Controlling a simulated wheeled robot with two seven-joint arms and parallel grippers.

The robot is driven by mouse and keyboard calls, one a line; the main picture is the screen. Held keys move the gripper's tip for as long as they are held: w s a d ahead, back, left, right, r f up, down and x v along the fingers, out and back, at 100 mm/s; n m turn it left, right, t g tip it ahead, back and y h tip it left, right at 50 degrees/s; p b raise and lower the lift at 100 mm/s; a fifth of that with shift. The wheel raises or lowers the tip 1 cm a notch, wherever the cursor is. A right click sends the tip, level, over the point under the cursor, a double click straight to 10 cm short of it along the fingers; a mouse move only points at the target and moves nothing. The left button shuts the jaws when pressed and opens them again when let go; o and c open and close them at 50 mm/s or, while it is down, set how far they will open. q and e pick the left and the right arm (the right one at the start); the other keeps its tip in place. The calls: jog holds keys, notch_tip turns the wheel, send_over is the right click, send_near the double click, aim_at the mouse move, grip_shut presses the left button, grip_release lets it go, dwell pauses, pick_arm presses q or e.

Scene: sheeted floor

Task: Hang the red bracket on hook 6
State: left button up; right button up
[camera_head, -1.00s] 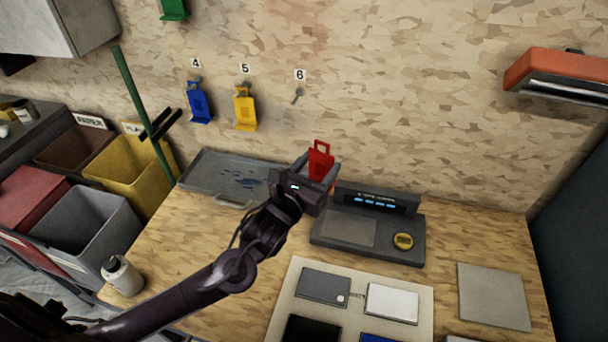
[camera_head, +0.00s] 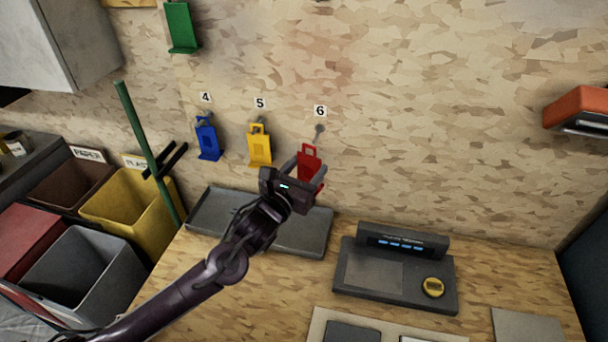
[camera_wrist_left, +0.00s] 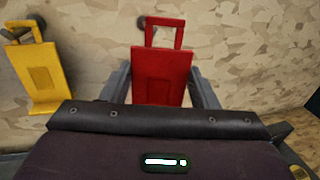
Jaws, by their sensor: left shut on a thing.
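The red bracket (camera_head: 308,164) is upright in my left gripper (camera_head: 306,172), which is shut on it. In the left wrist view the red bracket (camera_wrist_left: 162,75) shows between the two fingers (camera_wrist_left: 162,88), its open loop at the top. Hook 6 (camera_head: 319,129) is on the wall under the label 6, just above and slightly right of the bracket in the head view. A round dark end of a hook (camera_wrist_left: 143,22) shows behind the bracket's loop in the wrist view. The loop looks apart from the hook in the head view; the depth between them is unclear. My right gripper is not in view.
A yellow bracket (camera_head: 259,146) hangs at hook 5, close left of my gripper, and a blue one (camera_head: 208,140) at hook 4. A grey tray (camera_head: 290,242) and a dark console (camera_head: 395,275) are on the bench below.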

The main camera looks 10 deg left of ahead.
aim_at(304, 165)
pick_arm(q)
jog(key=shift+w, duration=0.8)
jog(key=shift+w+b, duration=0.5)
jog(key=shift+w, duration=0.25)
jog(key=shift+w+f, duration=0.1)
jog(key=shift+w, duration=0.4)
jog(key=shift+w+f+b, duration=0.3)
jog(key=shift+w+b, duration=0.35)
jog(key=shift+w, duration=0.2)
jog(key=shift+w+f+b, duration=0.25)
jog(key=shift+w+b, duration=0.35)
jog(key=shift+w, duration=0.2)
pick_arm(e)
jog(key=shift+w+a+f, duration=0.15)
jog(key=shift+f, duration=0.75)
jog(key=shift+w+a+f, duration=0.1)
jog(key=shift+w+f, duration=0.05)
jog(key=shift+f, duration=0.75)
pick_arm(q)
jog(key=o, duration=1.1)
jog(key=shift+o, duration=0.3)
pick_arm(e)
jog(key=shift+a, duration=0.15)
